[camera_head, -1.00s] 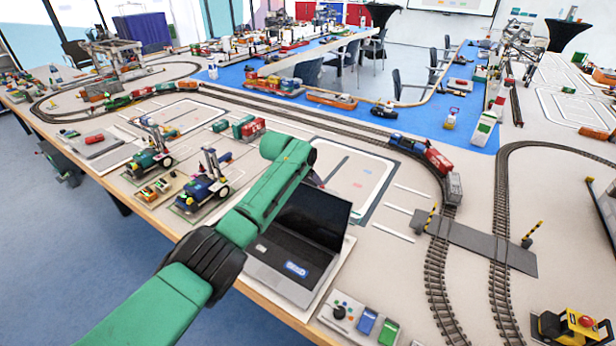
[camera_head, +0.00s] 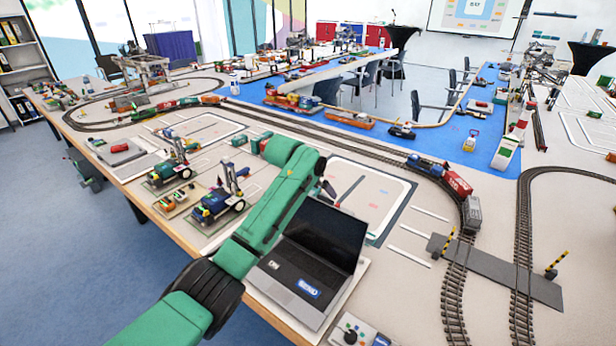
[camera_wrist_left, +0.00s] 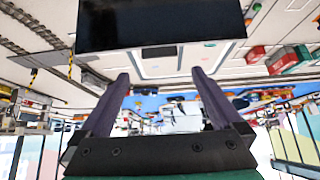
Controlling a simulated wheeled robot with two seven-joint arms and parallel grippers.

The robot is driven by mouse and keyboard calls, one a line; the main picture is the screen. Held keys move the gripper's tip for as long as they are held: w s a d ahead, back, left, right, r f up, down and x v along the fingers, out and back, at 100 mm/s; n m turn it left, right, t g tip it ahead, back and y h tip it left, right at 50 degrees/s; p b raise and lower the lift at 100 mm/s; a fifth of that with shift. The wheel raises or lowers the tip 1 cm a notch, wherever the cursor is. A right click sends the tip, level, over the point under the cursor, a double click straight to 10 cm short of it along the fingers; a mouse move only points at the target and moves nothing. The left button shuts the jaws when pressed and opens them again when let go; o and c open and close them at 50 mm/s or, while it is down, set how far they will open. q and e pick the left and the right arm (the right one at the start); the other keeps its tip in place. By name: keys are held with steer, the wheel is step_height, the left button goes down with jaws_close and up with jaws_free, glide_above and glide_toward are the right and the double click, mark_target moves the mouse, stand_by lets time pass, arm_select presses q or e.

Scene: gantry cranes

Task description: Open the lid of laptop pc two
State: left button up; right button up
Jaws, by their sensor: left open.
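The laptop (camera_head: 294,276) stands near the table's front edge in the head view, its keyboard base flat on a white sheet. Its lid (camera_head: 328,232) is raised, with the dark screen facing the front. My left arm reaches over the laptop's left side. My left gripper (camera_head: 328,188) is just beyond the lid's upper left corner, mostly hidden behind my wrist. In the left wrist view, the two fingers of my left gripper (camera_wrist_left: 160,72) are apart with nothing between them. A dark panel (camera_wrist_left: 160,22), probably the lid, crosses the top of that view. My right gripper is not in view.
Toy vehicles (camera_head: 218,203) stand left of the laptop. A control box (camera_head: 352,332) lies at its front right. Railway track (camera_head: 455,300) with a train (camera_head: 458,183) runs to the right. The white-outlined area (camera_head: 375,192) behind the lid is mostly clear.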

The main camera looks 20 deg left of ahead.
arm_select(q)
steer(key=b+v, duration=0.2)
steer(key=v, duration=0.7)
steer(key=shift+d, duration=0.1)
